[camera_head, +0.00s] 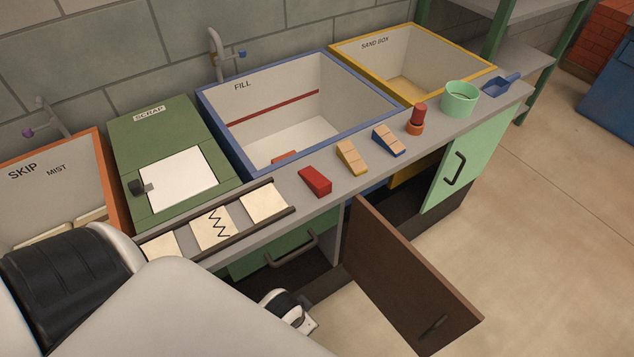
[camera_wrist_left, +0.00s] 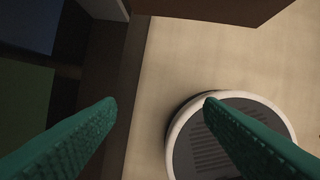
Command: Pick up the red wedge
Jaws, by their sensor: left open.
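The red wedge (camera_head: 315,181) lies on the grey counter (camera_head: 300,219) in the head view, between the strip of cream tiles and the yellow wedge. Nothing touches it. It does not show in the left wrist view. My left gripper (camera_wrist_left: 161,102) has its two green fingers spread apart with nothing between them. In the left wrist view it points down over the floor beside the cabinet, low and away from the wedge. Its fingers cannot be made out in the head view. My right gripper is in neither view.
A brown cabinet door (camera_head: 407,283) stands open below the counter front. A yellow wedge (camera_head: 351,157), a blue wedge (camera_head: 388,140), a red-and-orange piece (camera_head: 416,120) and a green cup (camera_head: 459,98) stand to the right. The blue-rimmed FILL basin (camera_head: 232,146) is behind.

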